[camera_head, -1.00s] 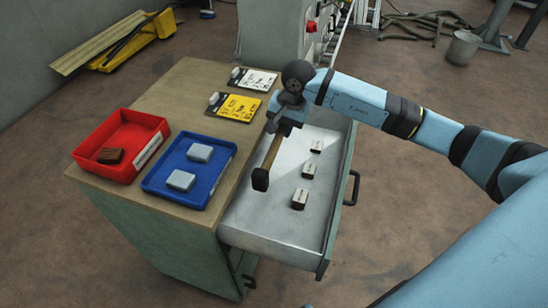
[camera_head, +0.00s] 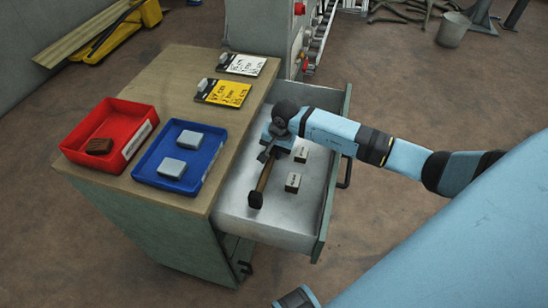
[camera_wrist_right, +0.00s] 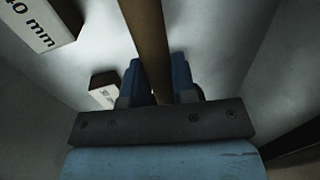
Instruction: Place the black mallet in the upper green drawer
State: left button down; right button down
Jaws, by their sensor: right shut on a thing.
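The black mallet (camera_head: 256,199) has a dark head and a brown wooden handle, and it is inside the open upper green drawer (camera_head: 262,232). My right gripper (camera_head: 267,157) is shut on the handle, low over the drawer's pale floor. In the right wrist view the handle (camera_wrist_right: 147,38) runs up between the fingers of the gripper (camera_wrist_right: 158,88). The mallet's head is out of that view. I cannot tell whether the mallet touches the drawer floor. My left gripper does not clearly show.
Small labelled blocks (camera_head: 293,182) lie in the drawer beside the mallet. On the wooden cabinet top stand a red tray (camera_head: 78,133) with a brown block, a blue tray (camera_head: 163,183) with two grey blocks, and yellow (camera_head: 223,93) and white (camera_head: 243,64) cards.

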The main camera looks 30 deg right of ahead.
aim_at(274, 158)
jog(key=shift+f, duration=1.6)
jog(key=shift+f, duration=0.1)
jog(key=shift+f+b, duration=0.15)
jog(key=shift+b, duration=0.2)
jog(key=c, duration=0.9)
grip_release()
jog(key=shift+r+p, duration=0.4)
jog(key=r, duration=0.3)
jog(key=s+d+r, duration=0.1)
jog(key=r, duration=0.7)
jog(key=shift+s+d+r+p, duration=0.2)
jog(key=shift+s+d+p, duration=0.05)
jog(key=shift+s+p, duration=0.15)
